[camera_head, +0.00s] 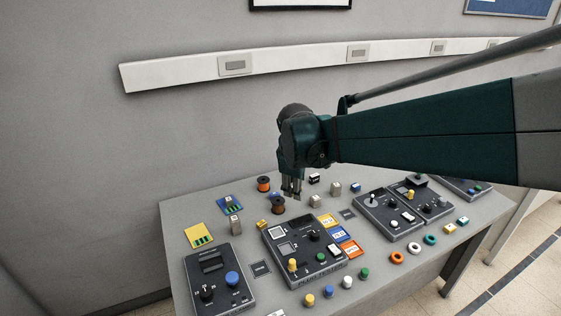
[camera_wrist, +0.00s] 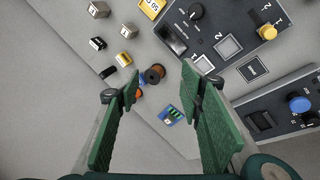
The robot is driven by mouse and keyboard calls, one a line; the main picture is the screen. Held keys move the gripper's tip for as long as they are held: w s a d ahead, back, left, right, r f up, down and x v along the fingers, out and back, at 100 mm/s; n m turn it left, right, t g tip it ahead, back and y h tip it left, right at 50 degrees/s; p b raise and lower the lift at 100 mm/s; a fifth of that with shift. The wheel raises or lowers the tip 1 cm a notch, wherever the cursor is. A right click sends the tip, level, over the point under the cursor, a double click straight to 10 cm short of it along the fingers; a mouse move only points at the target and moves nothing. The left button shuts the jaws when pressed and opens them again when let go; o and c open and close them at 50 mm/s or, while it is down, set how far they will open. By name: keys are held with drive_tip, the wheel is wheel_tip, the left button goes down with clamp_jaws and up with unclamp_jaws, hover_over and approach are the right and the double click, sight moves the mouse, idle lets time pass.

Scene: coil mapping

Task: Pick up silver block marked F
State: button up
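Several small silver blocks stand on the grey table. In the head view, one silver block (camera_head: 336,188) and another silver block (camera_head: 315,201) stand right of my gripper (camera_head: 291,197), and a third silver block (camera_head: 235,226) stands at the left. In the wrist view, two silver blocks show at the upper left, one at the top (camera_wrist: 98,9) and one below it (camera_wrist: 126,31). The markings are too small to read, so I cannot tell which block carries F. My gripper (camera_wrist: 165,80) is open with nothing between its fingers, above the back of the table.
A brown spool (camera_wrist: 155,74) and a blue board (camera_wrist: 171,115) lie below the open fingers. A control panel (camera_head: 304,250) with knobs stands in front. More panels (camera_head: 395,215) and coloured rings fill the right side. The wall is behind the table.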

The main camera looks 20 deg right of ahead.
drive_tip(key=w+d+f+n+g+h+p, duration=0.15)
drive_tip(key=w+d+f+n+p, duration=0.3)
drive_tip(key=w+d, duration=0.8)
drive_tip(key=n+g+p, duration=0.3)
drive_tip(key=n, duration=0.1)
hover_over(336, 184)
drive_tip(key=a, duration=0.3)
wheel_tip(336, 184, down, 10)
drive_tip(key=shift+w+d+h, duration=0.1)
drive_tip(key=shift+d+h, duration=0.05)
drive_tip(key=shift+h, duration=0.1)
drive_tip(key=shift+b+x, duration=0.4)
drive_tip(key=shift+x, duration=0.85)
drive_tip(key=shift+b+x, duration=0.45)
drive_tip(key=shift+x, duration=2.15)
drive_tip(key=shift+c, duration=0.6)
